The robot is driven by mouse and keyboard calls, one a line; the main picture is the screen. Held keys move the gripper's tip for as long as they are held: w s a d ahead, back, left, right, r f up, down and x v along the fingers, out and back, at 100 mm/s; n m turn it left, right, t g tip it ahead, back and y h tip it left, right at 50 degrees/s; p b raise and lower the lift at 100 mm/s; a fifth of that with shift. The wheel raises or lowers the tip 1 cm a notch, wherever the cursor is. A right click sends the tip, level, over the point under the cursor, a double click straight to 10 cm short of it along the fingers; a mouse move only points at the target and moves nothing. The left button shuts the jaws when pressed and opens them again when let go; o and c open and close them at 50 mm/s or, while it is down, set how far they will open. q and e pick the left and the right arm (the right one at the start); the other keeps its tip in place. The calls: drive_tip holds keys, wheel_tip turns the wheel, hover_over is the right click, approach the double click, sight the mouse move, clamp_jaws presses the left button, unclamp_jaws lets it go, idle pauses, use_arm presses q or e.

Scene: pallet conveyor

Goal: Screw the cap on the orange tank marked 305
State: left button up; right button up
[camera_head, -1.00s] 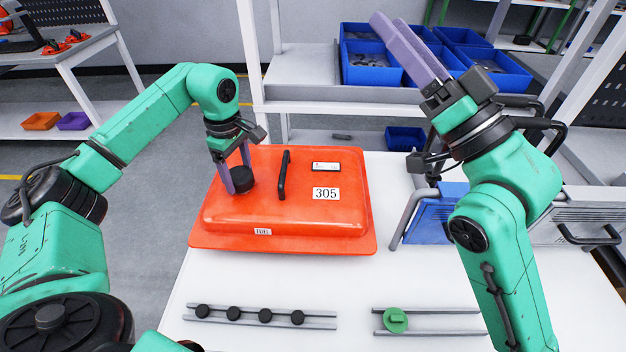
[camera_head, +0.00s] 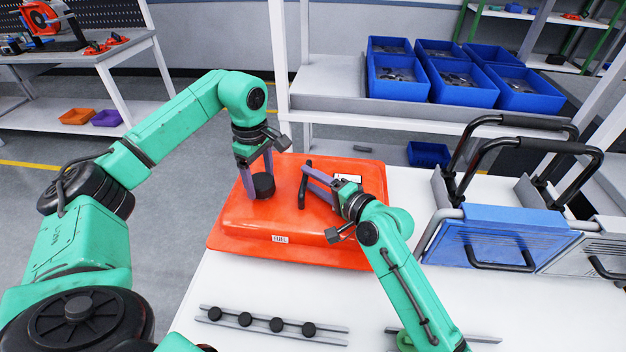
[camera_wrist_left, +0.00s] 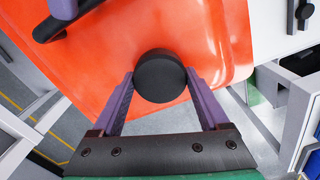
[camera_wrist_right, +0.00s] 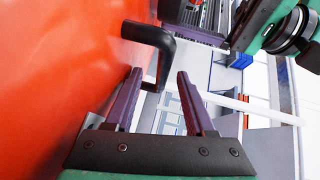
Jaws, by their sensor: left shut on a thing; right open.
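The orange tank (camera_head: 235,222) lies on the white table with its black handle (camera_head: 304,186) on top. A round black cap (camera_head: 264,187) sits at the tank's left part. My left gripper (camera_head: 256,183) is shut on this cap from above; the cap also shows between the purple fingers in the left wrist view (camera_wrist_left: 160,76). My right gripper (camera_head: 309,180) is open and empty over the tank, its fingertips close to the handle. The handle also stands just ahead of its fingers in the right wrist view (camera_wrist_right: 152,40). The 305 mark is hidden behind my right gripper.
A rail (camera_head: 262,335) with several black caps lies at the table's front. A second rail (camera_head: 482,339) is partly covered by my right arm. A blue case (camera_head: 495,240) with black handles stands at the right. Blue bins (camera_head: 460,92) fill the shelf behind.

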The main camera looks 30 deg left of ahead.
drive_tip(key=shift+w+a, duration=0.2)
drive_tip(key=shift+a, duration=0.3)
drive_tip(key=shift+f, duration=0.1)
clamp_jaws()
idle(0.9)
